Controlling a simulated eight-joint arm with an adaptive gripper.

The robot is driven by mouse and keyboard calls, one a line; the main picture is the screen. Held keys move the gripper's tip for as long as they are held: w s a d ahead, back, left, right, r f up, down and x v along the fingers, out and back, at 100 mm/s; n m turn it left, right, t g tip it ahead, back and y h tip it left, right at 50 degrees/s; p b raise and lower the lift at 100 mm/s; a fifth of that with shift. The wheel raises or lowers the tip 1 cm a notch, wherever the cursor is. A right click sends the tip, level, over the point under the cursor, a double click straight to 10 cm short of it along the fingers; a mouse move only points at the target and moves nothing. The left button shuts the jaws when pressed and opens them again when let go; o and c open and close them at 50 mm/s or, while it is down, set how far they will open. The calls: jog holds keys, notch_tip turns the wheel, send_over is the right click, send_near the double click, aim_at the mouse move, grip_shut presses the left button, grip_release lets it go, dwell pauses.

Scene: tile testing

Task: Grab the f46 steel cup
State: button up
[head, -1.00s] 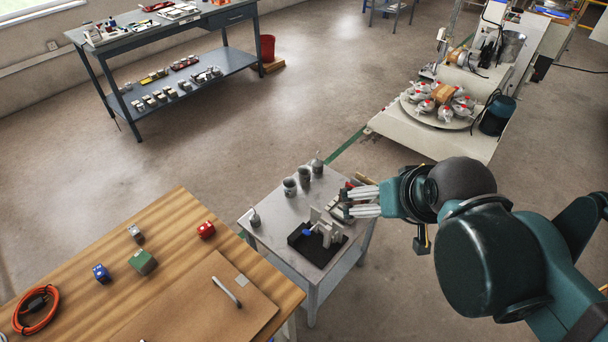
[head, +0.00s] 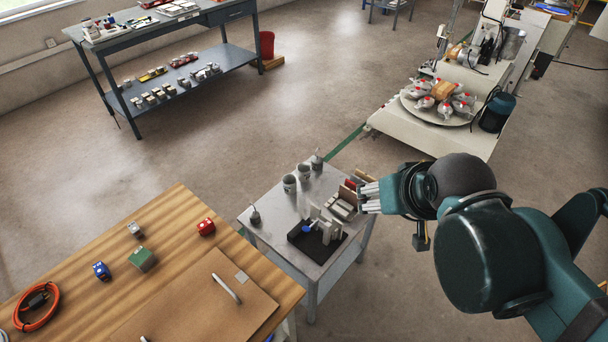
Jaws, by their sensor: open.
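Two grey steel-looking cups stand upright side by side at the back of the small grey table: a left cup (head: 289,184) and a right cup (head: 304,172). I cannot read any f46 marking on either. My gripper (head: 364,197) is open at the table's right edge, its fingers pointing left. It is apart from the cups, to their right and nearer the camera. Nothing shows between its fingers.
The small grey table (head: 273,232) also holds a slim-necked container (head: 317,161), a small bottle (head: 255,215), a black tray (head: 323,250) with a white fixture, and pale blocks (head: 343,206) beside my gripper. A wooden bench (head: 70,262) stands at left.

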jog(key=shift+w, duration=0.1)
jog(key=n+g+h, duration=0.2)
jog(key=n+g, duration=0.5)
jog(key=n, duration=1.1)
send_over(304, 173)
jog(key=w+a, duration=0.1)
jog(key=w, duration=0.2)
notch_tip(304, 173, down, 34)
jog(key=r, duration=0.1)
jog(key=shift+w+f, duration=0.15)
jog(key=shift+f, duration=0.05)
jog(key=shift+f, duration=0.1)
jog(key=shift+d+f+b, duration=0.2)
jog(key=shift+f+b, duration=0.2)
jog(key=shift+f, duration=0.8)
